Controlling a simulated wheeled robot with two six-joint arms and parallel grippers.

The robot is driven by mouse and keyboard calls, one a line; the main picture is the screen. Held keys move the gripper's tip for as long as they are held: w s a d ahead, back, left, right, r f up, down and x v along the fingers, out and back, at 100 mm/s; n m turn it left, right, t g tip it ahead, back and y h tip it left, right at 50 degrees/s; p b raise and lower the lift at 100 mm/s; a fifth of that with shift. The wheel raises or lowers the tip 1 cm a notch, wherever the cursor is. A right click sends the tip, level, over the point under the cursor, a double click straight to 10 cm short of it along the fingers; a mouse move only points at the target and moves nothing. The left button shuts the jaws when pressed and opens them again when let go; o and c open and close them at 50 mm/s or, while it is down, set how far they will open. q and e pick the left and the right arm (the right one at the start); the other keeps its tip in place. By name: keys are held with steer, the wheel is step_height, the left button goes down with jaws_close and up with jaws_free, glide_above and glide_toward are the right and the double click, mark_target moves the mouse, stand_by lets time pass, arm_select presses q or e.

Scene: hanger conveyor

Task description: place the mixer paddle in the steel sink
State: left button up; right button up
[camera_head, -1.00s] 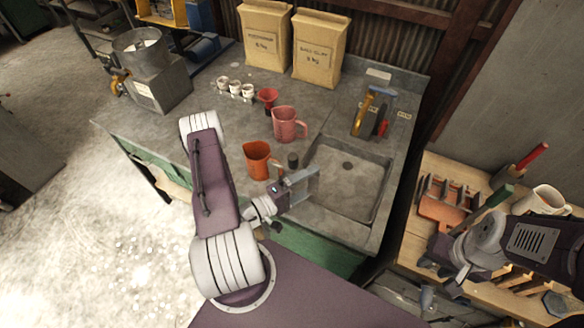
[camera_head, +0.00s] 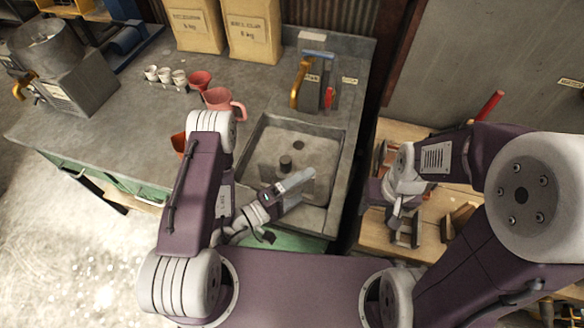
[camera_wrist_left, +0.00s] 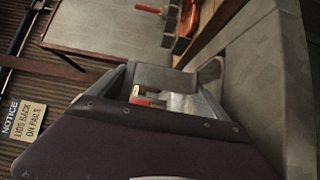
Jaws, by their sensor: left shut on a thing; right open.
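The steel sink (camera_head: 328,188) is a square basin set in the grey worktop, with a dark drain at its far side. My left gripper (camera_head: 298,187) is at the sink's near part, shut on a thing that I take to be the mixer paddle. A short dark cylinder (camera_head: 286,163), which seems to be the paddle's upper end, stands out just beyond the fingers over the basin. The rest of the paddle is hidden or unclear, and I cannot tell its height above the basin floor. The left wrist view shows the fingers (camera_wrist_left: 168,90). My right gripper (camera_head: 404,228) is open over the wooden bench.
A pink jug (camera_head: 224,102), a red funnel (camera_head: 200,80), small white cups (camera_head: 165,75) and a partly hidden orange jug (camera_head: 179,145) stand left of the sink. Yellow-handled (camera_head: 301,84) and red tools are behind it. The wooden bench (camera_head: 390,130) holds racks at right.

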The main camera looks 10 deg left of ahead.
arm_select(q)
steer(key=shift+a, duration=0.1)
arm_select(e)
step_height(320, 180, down, 5)
steer(key=b, duration=0.4)
steer(key=shift+s+a+r+b, duration=0.1)
steer(key=shift+r+b, duration=0.1)
steer(key=shift+b, duration=0.1)
step_height(320, 180, up, 2)
steer(key=shift+r+p, duration=0.1)
steer(key=shift+p, duration=0.95)
arm_select(q)
steer(key=w+d+f, duration=0.1)
steer(key=w, duration=0.8)
steer(key=w+d+f, duration=0.2)
steer(key=w, duration=0.6)
steer(key=shift+w+d+f, duration=0.2)
steer(key=shift+w+d, duration=0.05)
steer(key=shift+w, duration=0.1)
